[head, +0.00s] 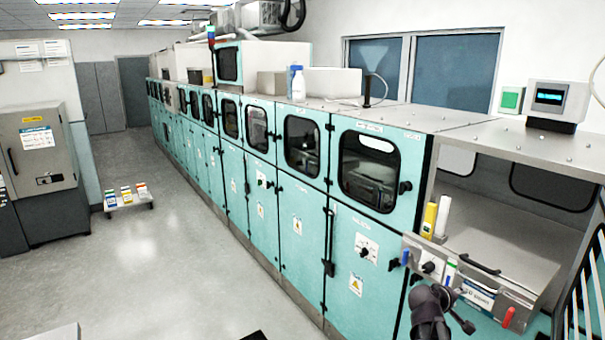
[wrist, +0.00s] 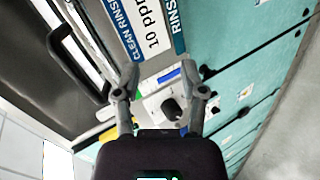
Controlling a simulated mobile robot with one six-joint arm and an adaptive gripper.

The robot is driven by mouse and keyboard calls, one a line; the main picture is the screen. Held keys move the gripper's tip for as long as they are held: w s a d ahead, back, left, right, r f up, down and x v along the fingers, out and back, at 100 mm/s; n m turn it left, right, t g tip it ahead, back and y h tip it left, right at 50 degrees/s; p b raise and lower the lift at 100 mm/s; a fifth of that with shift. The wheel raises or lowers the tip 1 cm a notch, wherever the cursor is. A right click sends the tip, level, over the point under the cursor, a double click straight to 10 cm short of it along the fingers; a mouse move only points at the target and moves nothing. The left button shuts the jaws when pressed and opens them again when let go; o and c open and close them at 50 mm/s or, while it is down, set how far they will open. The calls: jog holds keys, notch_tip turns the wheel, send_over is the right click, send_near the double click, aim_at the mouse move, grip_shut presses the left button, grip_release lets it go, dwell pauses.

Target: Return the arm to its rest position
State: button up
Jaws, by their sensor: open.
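My gripper (wrist: 167,82) shows in the wrist view with its two grey fingers spread apart and nothing between them. Beyond the fingers is a light control panel with a dark knob (wrist: 171,109). In the head view my dark gripper (head: 459,308) is at the lower right, in front of the open rinse module at the near end of the teal machine line. A label reading "CLEAN RINSE" and "10 ppm" (wrist: 145,30) lies just past the fingers in the wrist view. I cannot tell the exact gap between fingers and panel.
The rinse module's metal lid has a black handle (head: 480,264), and a red lever (head: 508,318) sits near its front corner. Yellow (head: 429,220) and white cylinders stand by its opening. Teal cabinets (head: 262,190) run leftward. The grey floor (head: 165,265) at left is mostly clear, with a low cart (head: 128,202).

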jog(key=s+a+f+m+g+y+b, duration=0.1)
jog(key=s+a+f+y, duration=0.4)
jog(key=a, duration=0.7)
jog(key=s+a+f+m+g+y+b, duration=0.1)
jog(key=s+a+f+m+g+y, duration=0.2)
jog(key=a, duration=1)
jog(key=s+f+g+y, duration=0.2)
jog(key=s+f, duration=0.2)
jog(key=shift+s+f+g+y, duration=0.25)
jog(key=shift+f+g+y, duration=0.1)
jog(key=shift+g+y, duration=0.05)
jog(key=shift+d, duration=0.15)
jog(key=shift+w, duration=0.1)
